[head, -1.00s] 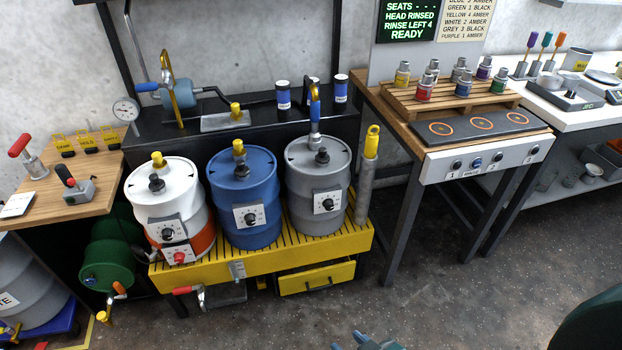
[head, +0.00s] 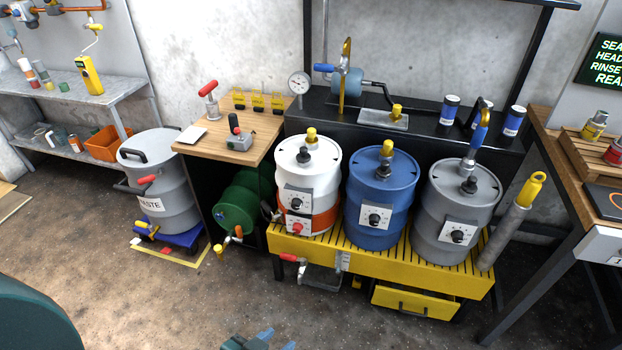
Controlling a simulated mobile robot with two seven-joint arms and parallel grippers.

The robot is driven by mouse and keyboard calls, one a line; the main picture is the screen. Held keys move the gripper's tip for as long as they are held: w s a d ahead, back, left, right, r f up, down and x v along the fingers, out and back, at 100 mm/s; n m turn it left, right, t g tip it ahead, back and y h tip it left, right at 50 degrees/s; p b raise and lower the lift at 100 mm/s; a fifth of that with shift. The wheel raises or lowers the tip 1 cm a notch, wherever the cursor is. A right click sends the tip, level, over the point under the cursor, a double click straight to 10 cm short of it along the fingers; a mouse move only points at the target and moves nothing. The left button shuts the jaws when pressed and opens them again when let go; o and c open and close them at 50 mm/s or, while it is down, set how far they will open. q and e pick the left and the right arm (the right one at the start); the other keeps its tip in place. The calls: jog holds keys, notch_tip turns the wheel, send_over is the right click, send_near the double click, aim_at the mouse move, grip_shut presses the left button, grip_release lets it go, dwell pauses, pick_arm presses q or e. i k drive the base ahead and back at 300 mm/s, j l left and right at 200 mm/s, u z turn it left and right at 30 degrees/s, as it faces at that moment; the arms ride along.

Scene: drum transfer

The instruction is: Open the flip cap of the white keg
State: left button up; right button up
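The white keg (head: 322,180) stands upright at the left end of the yellow slatted stand, with an orange band low on its side. On its lid are a yellow cap piece (head: 311,136) and a black fitting (head: 304,157). Whether the flip cap is open or shut is too small to tell. A dial panel (head: 296,200) faces the front. My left gripper (head: 278,340) is at the bottom edge, well in front of and below the keg, partly cut off. Its bluish fingertips are apart, with nothing seen between them. My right gripper is out of view.
A blue keg (head: 365,208) and a grey keg (head: 440,225) stand right of the white keg on the yellow stand (head: 345,245). A green drum (head: 238,205) lies to its left, beyond it a waste drum (head: 175,210).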

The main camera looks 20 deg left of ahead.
aim_at(303, 157)
jog(key=i+u, duration=0.1)
jog(key=u, duration=0.8)
jog(key=i+l+u, duration=0.25)
jog(key=u, duration=0.2)
jog(key=i+l+u, duration=0.2)
jog(key=l+u, duration=0.3)
jog(key=i+l, duration=0.1)
jog(key=l, duration=0.3)
jog(key=i+l+u, duration=0.1)
jog(key=l, duration=0.25)
jog(key=i+l, duration=0.15)
jog(key=l, duration=0.25)
